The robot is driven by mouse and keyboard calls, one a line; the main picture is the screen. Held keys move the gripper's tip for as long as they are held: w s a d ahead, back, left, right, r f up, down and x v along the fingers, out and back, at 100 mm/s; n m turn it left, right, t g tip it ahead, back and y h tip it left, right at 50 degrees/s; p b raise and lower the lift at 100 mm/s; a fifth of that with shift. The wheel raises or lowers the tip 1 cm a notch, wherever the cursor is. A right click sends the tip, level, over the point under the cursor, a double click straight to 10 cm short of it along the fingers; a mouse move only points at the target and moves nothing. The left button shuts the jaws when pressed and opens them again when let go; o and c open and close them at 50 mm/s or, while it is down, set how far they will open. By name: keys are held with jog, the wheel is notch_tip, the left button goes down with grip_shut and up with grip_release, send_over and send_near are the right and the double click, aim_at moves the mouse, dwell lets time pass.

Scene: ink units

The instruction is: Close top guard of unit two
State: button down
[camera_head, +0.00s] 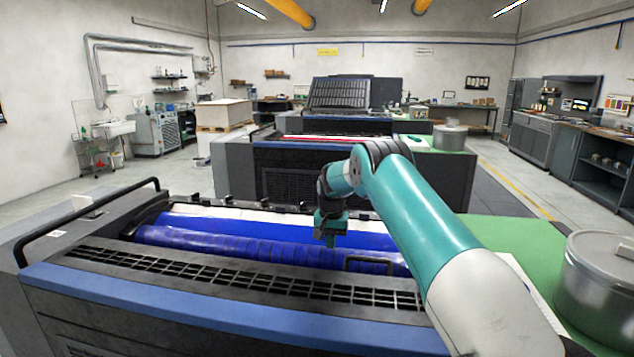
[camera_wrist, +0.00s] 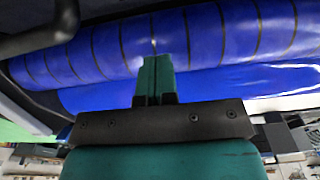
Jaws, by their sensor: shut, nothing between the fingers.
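The near ink unit (camera_head: 230,325) is open on top and shows its blue rollers (camera_head: 270,250). A black slotted panel (camera_head: 240,287), which may be its top guard, lies along the near side of the opening. A small black handle (camera_head: 372,263) stands at its right end. I cannot tell which unit is number two. My gripper (camera_head: 330,242) points down over the blue rollers, left of that handle. In the wrist view my gripper (camera_wrist: 158,77) has its green fingers together and empty, in front of the blue roller (camera_wrist: 200,40). A dark bar (camera_wrist: 45,30) is at upper left.
A long black rail (camera_head: 85,215) runs along the unit's left end. A metal pot (camera_head: 600,285) stands on the green top (camera_head: 500,238) at right. Another unit with a red roller (camera_head: 320,138) is behind, and one with a raised dark slotted panel (camera_head: 338,93) farther back.

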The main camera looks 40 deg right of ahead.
dwell(0.4)
notch_tip(320, 180, up, 17)
jog(key=b, duration=0.3)
jog(key=shift+s+a+r, duration=0.15)
jog(key=shift+s+a, duration=0.2)
jog(key=shift+a, duration=0.1)
